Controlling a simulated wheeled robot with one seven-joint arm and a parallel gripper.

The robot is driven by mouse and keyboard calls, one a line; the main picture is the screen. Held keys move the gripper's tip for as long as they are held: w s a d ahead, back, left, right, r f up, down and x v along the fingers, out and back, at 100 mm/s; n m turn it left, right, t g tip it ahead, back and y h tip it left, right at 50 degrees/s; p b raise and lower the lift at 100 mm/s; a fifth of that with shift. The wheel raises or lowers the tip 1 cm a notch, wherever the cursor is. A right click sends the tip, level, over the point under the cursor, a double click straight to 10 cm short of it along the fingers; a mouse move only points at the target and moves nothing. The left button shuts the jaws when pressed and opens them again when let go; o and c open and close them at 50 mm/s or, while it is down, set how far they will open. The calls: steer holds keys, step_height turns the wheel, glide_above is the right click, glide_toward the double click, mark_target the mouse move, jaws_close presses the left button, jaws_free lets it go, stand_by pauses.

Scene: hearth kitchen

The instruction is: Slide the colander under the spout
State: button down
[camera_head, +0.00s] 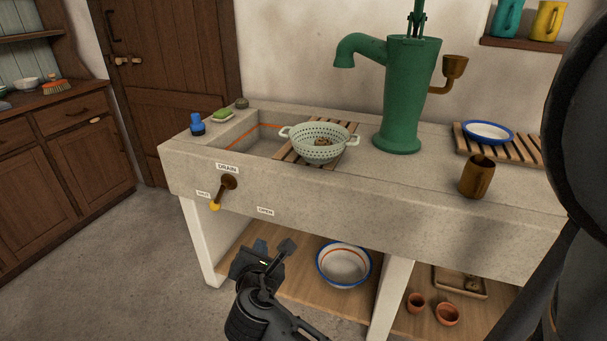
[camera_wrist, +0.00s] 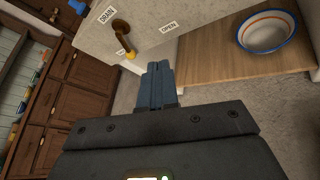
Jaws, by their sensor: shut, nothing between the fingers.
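A pale green colander (camera_head: 318,148) with two side handles sits upright on a wooden slatted rack (camera_head: 291,152) across the right part of the stone sink basin. Something small and brown lies inside it. The green pump (camera_head: 405,100) stands to the right of the colander, and its spout (camera_head: 345,58) points down above and slightly right of the colander. My gripper (camera_head: 275,254) is below the counter's front edge, well apart from the colander. In the wrist view my gripper (camera_wrist: 157,70) is shut and empty. The colander is out of that view.
A drain lever (camera_head: 225,188) juts from the counter front; it also shows in the wrist view (camera_wrist: 121,30). A brown mug (camera_head: 477,177) and a plate (camera_head: 487,132) on a second rack stand at right. A bowl (camera_head: 342,268) sits on the lower shelf.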

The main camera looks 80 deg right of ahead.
mark_target(329, 127)
steer(key=d+r+g+h, duration=0.4)
steer(key=d+r+g, duration=0.5)
steer(key=d+r, duration=0.25)
steer(key=b+x, duration=0.1)
steer(key=x, duration=1.3)
steer(key=shift+s+d, duration=0.25)
steer(key=shift+d, duration=0.05)
steer(key=shift+d+r, duration=0.15)
steer(key=shift+d, duration=0.05)
steer(key=p+x, duration=0.1)
steer(key=x, duration=1.7)
steer(key=shift+w, duration=0.15)
steer(key=shift+a, duration=0.1)
